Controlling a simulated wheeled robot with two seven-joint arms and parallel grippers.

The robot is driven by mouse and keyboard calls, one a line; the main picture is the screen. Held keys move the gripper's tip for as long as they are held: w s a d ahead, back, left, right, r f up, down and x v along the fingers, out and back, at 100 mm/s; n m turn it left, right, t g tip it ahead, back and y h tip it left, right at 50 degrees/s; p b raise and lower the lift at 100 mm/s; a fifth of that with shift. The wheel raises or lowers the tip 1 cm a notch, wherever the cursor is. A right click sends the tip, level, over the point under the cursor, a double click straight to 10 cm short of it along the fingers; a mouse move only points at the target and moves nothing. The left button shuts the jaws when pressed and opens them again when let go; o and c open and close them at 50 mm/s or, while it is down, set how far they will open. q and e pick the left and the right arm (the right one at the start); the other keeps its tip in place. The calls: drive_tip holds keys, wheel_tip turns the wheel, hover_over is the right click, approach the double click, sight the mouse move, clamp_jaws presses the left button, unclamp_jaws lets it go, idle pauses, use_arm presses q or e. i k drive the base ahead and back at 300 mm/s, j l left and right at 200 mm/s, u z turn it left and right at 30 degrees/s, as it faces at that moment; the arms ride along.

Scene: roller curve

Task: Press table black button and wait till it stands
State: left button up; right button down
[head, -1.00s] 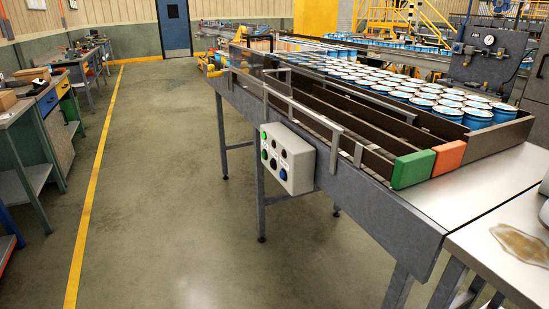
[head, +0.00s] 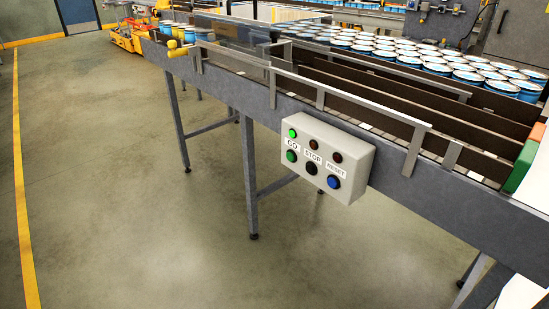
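A light grey control box (head: 347,151) is mounted on the side of the conveyor table (head: 400,181). Its black button (head: 311,169), under the STOP label, sits in the middle of the lower row. A green button (head: 291,156) under GO is to its left and a blue button (head: 334,182) under RESET to its right. Above them, the left lamp (head: 293,133) glows green, and the other two lamps look dark. Neither of my grippers shows in the head view.
Many blue cans with white lids (head: 465,77) stand on the conveyor behind dark guide rails. A green block (head: 523,160) sits at the right edge. The table's legs (head: 249,180) stand on the floor. Open concrete floor (head: 120,170) lies left, with a yellow line (head: 24,220).

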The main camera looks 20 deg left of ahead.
sight(310, 168)
drive_tip(key=i+j, duration=0.1)
drive_tip(key=j, duration=0.95)
drive_tip(key=i+j, duration=0.15)
drive_tip(key=j, duration=0.4)
